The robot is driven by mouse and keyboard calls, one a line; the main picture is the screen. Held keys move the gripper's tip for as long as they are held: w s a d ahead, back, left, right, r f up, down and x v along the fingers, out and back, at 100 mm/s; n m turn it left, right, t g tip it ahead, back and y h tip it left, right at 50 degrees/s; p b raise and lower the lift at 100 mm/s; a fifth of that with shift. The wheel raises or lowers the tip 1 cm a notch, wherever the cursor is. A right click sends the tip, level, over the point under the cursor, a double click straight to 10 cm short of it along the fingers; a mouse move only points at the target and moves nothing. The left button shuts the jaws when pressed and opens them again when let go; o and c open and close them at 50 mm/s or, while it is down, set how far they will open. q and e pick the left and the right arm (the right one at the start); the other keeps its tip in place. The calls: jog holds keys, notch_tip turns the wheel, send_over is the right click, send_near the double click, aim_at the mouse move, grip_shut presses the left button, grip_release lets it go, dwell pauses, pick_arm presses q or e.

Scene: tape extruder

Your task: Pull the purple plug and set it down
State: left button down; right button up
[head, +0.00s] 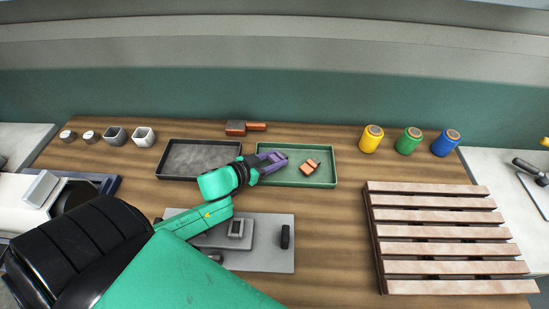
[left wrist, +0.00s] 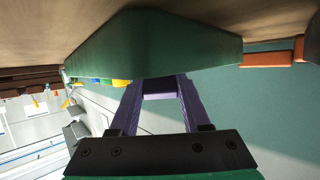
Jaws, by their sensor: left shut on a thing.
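My left gripper (head: 272,159) reaches in from the left over the left part of the green tray (head: 325,181). Its long purple fingers show in the left wrist view (left wrist: 157,92), where they are shut on a small purple piece, the plug (left wrist: 158,84), held between the tips. In the head view the plug cannot be told apart from the purple fingers. The green tray's outer side (left wrist: 180,42) shows close to the fingertips in the left wrist view. A grey plate with dark fixtures (head: 270,258) lies partly hidden behind my left arm. My right gripper is not in view.
An orange-brown part (head: 310,167) lies in the green tray, right of my gripper. A black tray (head: 190,176) is to its left, and an orange-handled tool (head: 237,128) lies behind. Colored spools (head: 409,142) and a slatted pallet (head: 440,248) stand to the right.

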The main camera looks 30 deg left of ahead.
pick_arm(q)
jog(key=shift+f, duration=0.25)
dwell(0.3)
jog(key=shift+c, duration=1.4)
grip_release()
jog(key=v, duration=0.6)
jog(key=shift+s, duration=0.15)
jog(key=shift+s+a+r, duration=0.25)
jog(key=shift+s+r, duration=0.05)
jog(key=shift+s, duration=0.25)
jog(key=shift+r+p, duration=0.1)
jog(key=shift+p, duration=0.25)
